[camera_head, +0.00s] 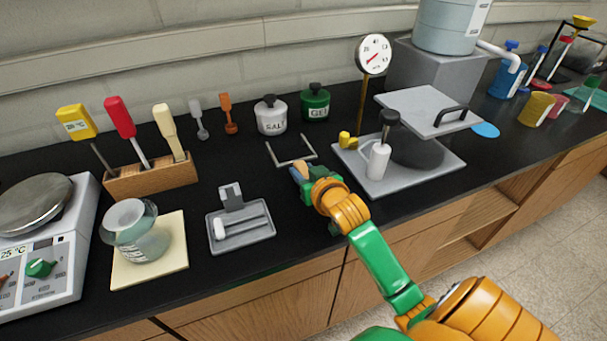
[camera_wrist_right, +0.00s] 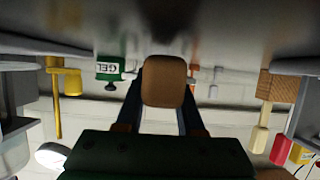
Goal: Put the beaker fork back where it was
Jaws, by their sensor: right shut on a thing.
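The beaker fork (camera_head: 292,162) is a thin grey U-shaped wire with two prongs pointing away from me, over the black bench in the head view. Its brown handle (camera_wrist_right: 164,82) fills the space between the fingers in the right wrist view. My right gripper (camera_head: 303,173) is shut on this handle. I cannot tell whether the fork touches the bench. A glass beaker (camera_head: 138,236) stands on a cream mat (camera_head: 178,262) to the left. My left gripper is not in view.
A grey tray (camera_head: 262,237) with an upright bracket lies left of the gripper. A wooden block (camera_head: 152,181) holds several colored-handled tools. SALT (camera_head: 271,119) and GEL (camera_head: 315,105) jars stand behind the fork. A grey press-like device (camera_head: 425,172) with a gauge (camera_head: 373,55) is at right.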

